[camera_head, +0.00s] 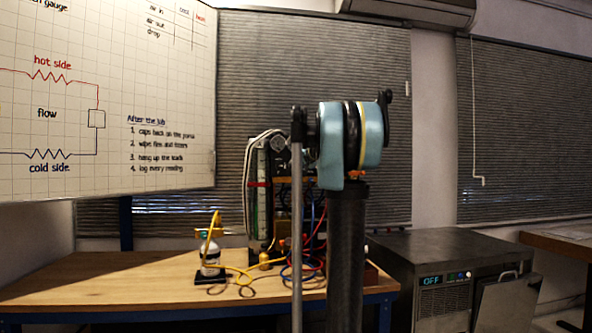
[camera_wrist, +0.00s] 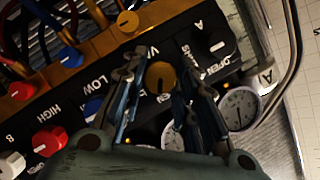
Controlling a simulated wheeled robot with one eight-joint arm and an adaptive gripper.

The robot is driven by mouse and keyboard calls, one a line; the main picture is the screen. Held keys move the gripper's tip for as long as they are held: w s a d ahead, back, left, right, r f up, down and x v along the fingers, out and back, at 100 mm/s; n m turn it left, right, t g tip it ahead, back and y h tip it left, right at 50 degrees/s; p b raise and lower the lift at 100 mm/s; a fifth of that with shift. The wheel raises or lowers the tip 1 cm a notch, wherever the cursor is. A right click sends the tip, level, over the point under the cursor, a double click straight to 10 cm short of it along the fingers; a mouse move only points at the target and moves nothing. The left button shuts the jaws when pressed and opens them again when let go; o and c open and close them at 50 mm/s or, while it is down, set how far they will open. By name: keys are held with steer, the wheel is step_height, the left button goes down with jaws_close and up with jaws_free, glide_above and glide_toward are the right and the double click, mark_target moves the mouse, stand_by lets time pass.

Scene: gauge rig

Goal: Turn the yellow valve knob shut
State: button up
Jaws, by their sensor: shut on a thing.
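In the wrist view the yellow valve knob (camera_wrist: 160,77) sits on the black panel of the gauge rig, beside a partly covered label and near OPEN and SHUT markings. My gripper (camera_wrist: 162,68) has one finger on each side of the knob and is shut on it. The knob's dark pointer line shows on its face, running roughly up and down in the picture. In the head view the rig (camera_head: 258,190) stands on the bench, partly hidden behind my arm; the knob and my gripper do not show there.
Close by on the panel are a black knob (camera_wrist: 221,46), a red knob (camera_wrist: 50,141), a blue knob (camera_wrist: 94,108) and a round gauge (camera_wrist: 240,108). Hoses join the brass manifold (camera_wrist: 82,62). A small bottle (camera_head: 210,257) and yellow hose stand on the wooden bench (camera_head: 110,283).

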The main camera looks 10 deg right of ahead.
steer(key=m+y, duration=0.1)
steer(key=m, duration=0.1)
steer(key=m+t+y, duration=0.1)
steer(key=m, duration=0.1)
steer(key=shift+d+f, duration=0.2)
steer(key=m+t, duration=0.1)
steer(key=m, duration=0.1)
steer(key=m+t+y, duration=0.1)
steer(key=m, duration=0.2)
steer(key=shift+s+f, duration=0.1)
steer(key=shift+f, duration=0.1)
steer(key=shift+m, duration=0.4)
steer(key=o, duration=1.1)
steer(key=shift+c, duration=0.2)
steer(key=v, duration=1.1)
steer(key=shift+s+d+f, duration=0.2)
steer(key=shift+s+d, duration=0.05)
steer(key=shift+s, duration=0.05)
